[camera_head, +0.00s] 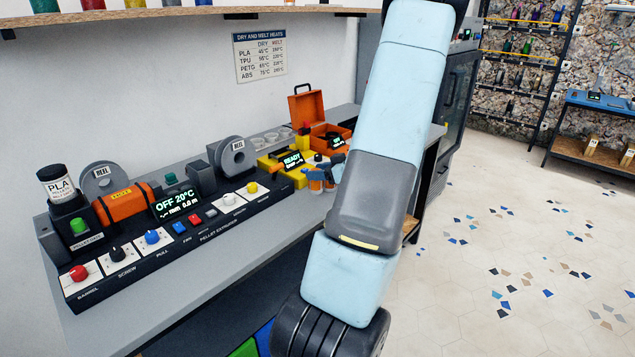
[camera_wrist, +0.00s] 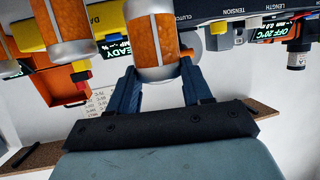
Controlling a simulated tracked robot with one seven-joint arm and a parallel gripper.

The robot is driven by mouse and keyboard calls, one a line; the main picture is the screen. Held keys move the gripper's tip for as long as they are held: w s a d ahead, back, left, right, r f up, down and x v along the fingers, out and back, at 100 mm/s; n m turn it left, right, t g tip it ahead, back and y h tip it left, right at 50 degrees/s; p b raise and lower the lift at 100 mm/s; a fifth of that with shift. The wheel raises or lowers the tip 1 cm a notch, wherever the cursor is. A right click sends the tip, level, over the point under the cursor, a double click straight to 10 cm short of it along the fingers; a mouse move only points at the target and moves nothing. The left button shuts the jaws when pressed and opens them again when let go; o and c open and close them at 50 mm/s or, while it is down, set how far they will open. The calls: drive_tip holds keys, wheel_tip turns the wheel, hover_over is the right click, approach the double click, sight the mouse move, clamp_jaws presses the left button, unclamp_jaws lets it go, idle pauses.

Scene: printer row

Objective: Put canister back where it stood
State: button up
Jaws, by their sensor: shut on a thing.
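A canister with grey-white ends and orange contents (camera_wrist: 153,42) sits between the two blue fingers of my gripper (camera_wrist: 157,78) in the wrist view, which shows the room upside down. The fingers are shut on its sides. A second, similar canister (camera_wrist: 66,28) is beside it at the left, apart from the fingers. In the head view my gripper (camera_head: 326,174) is small and partly behind my arm, near the bench's front edge. The canisters are hard to tell apart there. I cannot tell whether the held canister touches the bench.
A black pellet extruder (camera_head: 160,226) with knobs fills the left of the grey bench (camera_head: 150,290). A yellow machine showing READY (camera_head: 290,162) and an open orange case (camera_head: 306,108) stand behind my gripper. The front bench strip is clear. A shelf (camera_head: 180,13) hangs above.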

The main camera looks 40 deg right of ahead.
sight(315, 188)
drive_tip(key=shift+w+f, duration=0.15)
drive_tip(key=shift+f, duration=1.55)
drive_tip(key=shift+f, duration=0.1)
drive_tip(key=o, duration=1.2)
